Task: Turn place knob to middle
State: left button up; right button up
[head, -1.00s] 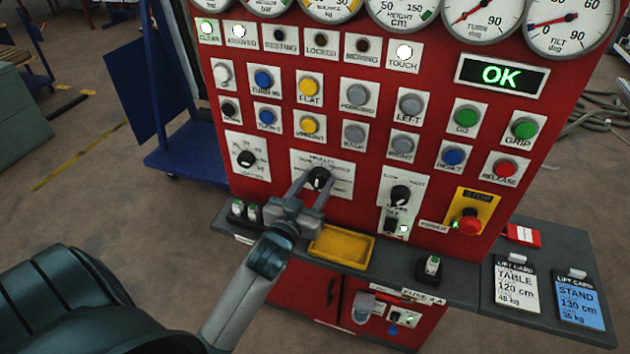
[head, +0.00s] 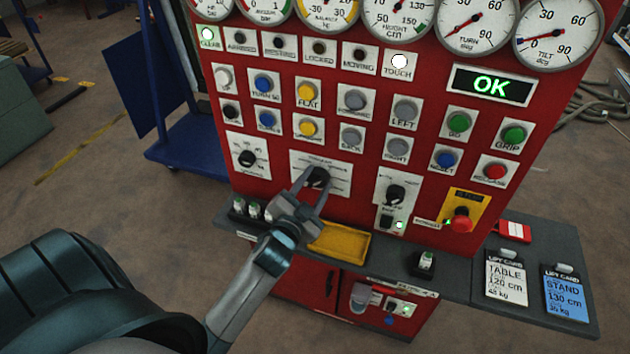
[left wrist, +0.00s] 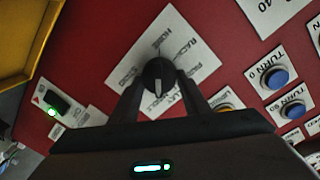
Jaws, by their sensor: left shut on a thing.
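The place knob, a black rotary knob (head: 317,178), sits on a white label plate (head: 338,184) in the lower middle of the red panel. In the left wrist view the knob (left wrist: 158,76) shows a pale pointer line aimed toward the gripper's palm. My left gripper (head: 308,190) is shut on the knob, one finger on each side of it. The fingers also show in the left wrist view (left wrist: 157,90). The plate's lettering is too blurred to read fully. My right gripper is not in view.
Other knobs stand left (head: 247,158) and right (head: 395,193) of it. Buttons and lamps fill the panel above; the "CLEAR" and "TOUCH" lamps are lit. A yellow tray (head: 340,243) lies on the ledge below, close to my left gripper. A red stop button (head: 462,221) is at right.

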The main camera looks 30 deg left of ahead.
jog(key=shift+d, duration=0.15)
pick_arm(q)
jog(key=o, duration=1)
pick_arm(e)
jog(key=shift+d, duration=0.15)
pick_arm(q)
jog(key=shift+o, duration=0.2)
jog(key=shift+s, duration=0.1)
jog(key=shift+s+d+f+b, duration=0.15)
jog(key=shift+s+b, duration=0.15)
jog(key=shift+s, duration=0.3)
jog(key=s+d+b, duration=0.3)
jog(key=s+b, duration=0.1)
jog(key=s, duration=1.1)
jog(key=shift+s+r+b, duration=0.3)
jog(key=shift+r+b, duration=0.05)
jog(key=shift+r, duration=0.1)
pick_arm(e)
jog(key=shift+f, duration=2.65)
pick_arm(q)
jog(key=shift+d, duration=0.1)
